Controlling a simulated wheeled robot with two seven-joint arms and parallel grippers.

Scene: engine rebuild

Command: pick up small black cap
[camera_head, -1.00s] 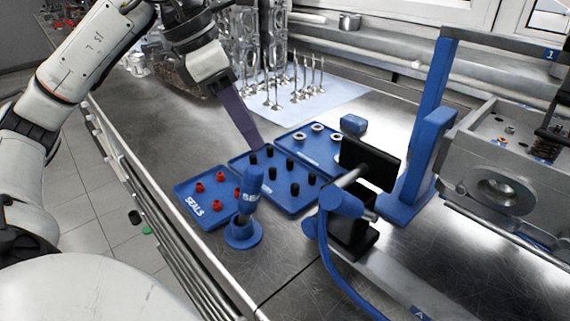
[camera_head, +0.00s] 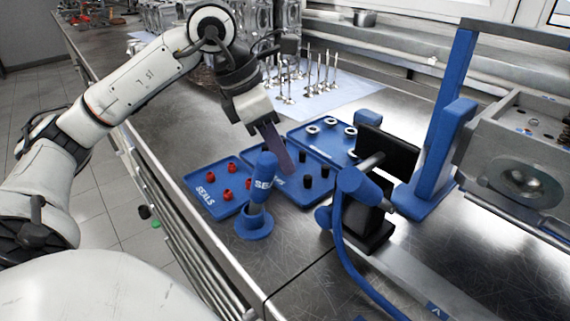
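One black cap (camera_head: 302,156) is at the back, another (camera_head: 325,171) is at the right, and a third (camera_head: 308,182) is nearer the front. My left gripper (camera_head: 286,168) reaches down over this tray, its purple-grey fingers just left of the visible caps. The fingers show edge-on and overlap, so I cannot tell their opening or whether a cap is between them. They and a blue-handled tool (camera_head: 263,180) hide the tray's left part. My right gripper is not in view.
The blue SEALS tray (camera_head: 206,201) with red seals is at the left. A blue tray (camera_head: 320,147) with metal rings is behind. A black and blue fixture (camera_head: 385,155) stands close on the right. Valves (camera_head: 310,75) stand behind. The front bench (camera_head: 290,245) has bare metal.

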